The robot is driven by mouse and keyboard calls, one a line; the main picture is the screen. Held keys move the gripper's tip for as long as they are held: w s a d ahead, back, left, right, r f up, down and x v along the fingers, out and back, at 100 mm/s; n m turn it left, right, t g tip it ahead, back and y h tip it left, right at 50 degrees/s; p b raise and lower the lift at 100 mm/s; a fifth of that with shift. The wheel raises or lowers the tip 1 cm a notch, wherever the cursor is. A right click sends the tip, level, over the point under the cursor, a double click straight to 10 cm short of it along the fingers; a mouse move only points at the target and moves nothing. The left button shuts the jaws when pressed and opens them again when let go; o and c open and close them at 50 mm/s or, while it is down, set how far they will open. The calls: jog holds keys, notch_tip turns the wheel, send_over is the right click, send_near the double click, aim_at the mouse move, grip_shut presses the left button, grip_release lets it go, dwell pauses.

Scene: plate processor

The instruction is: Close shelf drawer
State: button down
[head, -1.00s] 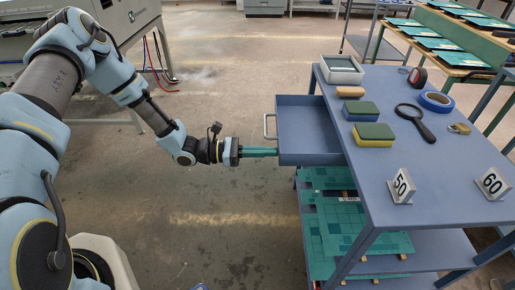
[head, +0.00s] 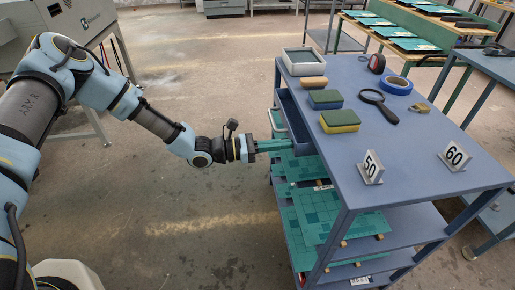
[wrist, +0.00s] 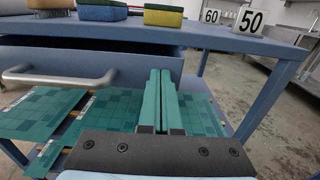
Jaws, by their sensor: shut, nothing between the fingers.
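The blue-grey shelf unit (head: 420,155) stands right of centre in the head view. Its drawer (head: 297,122) sits just under the top and still sticks out a little on the left side, with a narrow strip of its inside visible. The drawer's metal handle (wrist: 62,76) and flat front (wrist: 135,62) show in the wrist view. My gripper (head: 291,144) is shut and empty, its teal fingers (wrist: 160,75) pointing at the drawer front, right of the handle. The tips are at or very close to the front; I cannot tell whether they touch.
On the top are a grey tray (head: 304,62), sponges (head: 340,121), a magnifying glass (head: 379,105), blue tape (head: 397,85) and number signs (head: 370,167). Teal boards (head: 330,214) lie on the shelves below. Open floor (head: 180,240) lies to the left.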

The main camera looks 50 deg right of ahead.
aim_at(301, 142)
jog(key=x, duration=0.4)
jog(key=shift+s+d, duration=0.2)
jog(key=shift+d, duration=0.05)
jog(key=shift+s+d+r, duration=0.15)
jog(key=shift+s+d, duration=0.2)
